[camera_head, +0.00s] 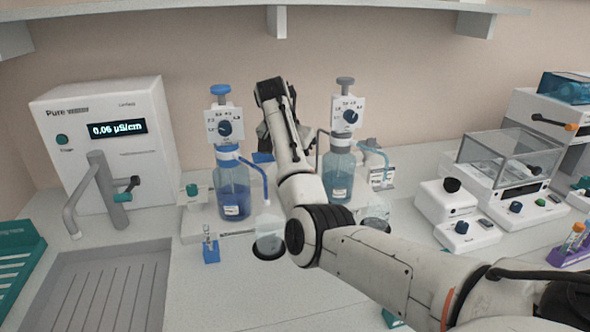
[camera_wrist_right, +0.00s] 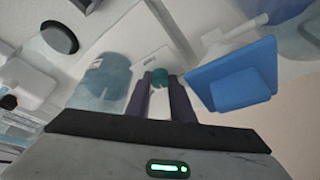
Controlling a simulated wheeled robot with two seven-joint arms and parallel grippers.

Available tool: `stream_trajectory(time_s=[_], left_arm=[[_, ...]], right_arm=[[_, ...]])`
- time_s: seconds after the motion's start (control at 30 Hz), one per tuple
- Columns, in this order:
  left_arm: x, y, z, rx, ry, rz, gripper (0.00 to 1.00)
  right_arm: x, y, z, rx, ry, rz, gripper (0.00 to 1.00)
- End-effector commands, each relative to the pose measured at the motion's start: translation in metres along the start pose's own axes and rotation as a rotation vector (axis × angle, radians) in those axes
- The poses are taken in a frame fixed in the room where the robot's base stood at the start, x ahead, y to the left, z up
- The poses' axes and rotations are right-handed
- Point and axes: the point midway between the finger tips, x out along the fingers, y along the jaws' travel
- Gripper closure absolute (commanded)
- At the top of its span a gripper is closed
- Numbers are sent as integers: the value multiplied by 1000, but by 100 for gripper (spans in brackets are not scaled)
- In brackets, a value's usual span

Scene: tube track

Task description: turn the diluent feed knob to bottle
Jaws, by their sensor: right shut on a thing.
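My right gripper (camera_wrist_right: 160,84) has its two dark fingers closed around a small teal knob (camera_wrist_right: 161,74) in the right wrist view. This fits the diluent feed knob, but no label or setting can be read there. In the head view my right arm reaches in behind the bench front, with its gripper (camera_head: 264,142) mostly hidden between two dispenser bottles. The blue-filled bottle (camera_head: 233,195) stands left of it and the paler bottle (camera_head: 338,178) right. A similar green knob (camera_head: 192,190) sits on the white base left of the blue-filled bottle. My left gripper is out of view.
A water purifier (camera_head: 105,140) and a sink (camera_head: 97,295) are at left. A beaker (camera_head: 268,240) and a small blue stand (camera_head: 211,252) are in front of the bottles. A balance (camera_head: 500,165) stands at right. A blue block (camera_wrist_right: 235,78) is close beside my right fingers.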

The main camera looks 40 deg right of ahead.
Motion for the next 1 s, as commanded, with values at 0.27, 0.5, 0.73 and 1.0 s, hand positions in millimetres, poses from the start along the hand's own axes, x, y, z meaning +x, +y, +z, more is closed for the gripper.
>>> stream_trajectory(time_s=[0.27, 0.5, 0.73, 1.0], left_arm=[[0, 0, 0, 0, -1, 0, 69], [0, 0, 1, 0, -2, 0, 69], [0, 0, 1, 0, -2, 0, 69], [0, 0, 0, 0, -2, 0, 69]], right_arm=[[0, 2, -1, -152, 1, -64, 100], [0, 2, -1, -221, 0, -93, 100], [-1, 2, -1, -236, 0, -100, 100], [-1, 2, -1, -235, 0, -100, 76]])
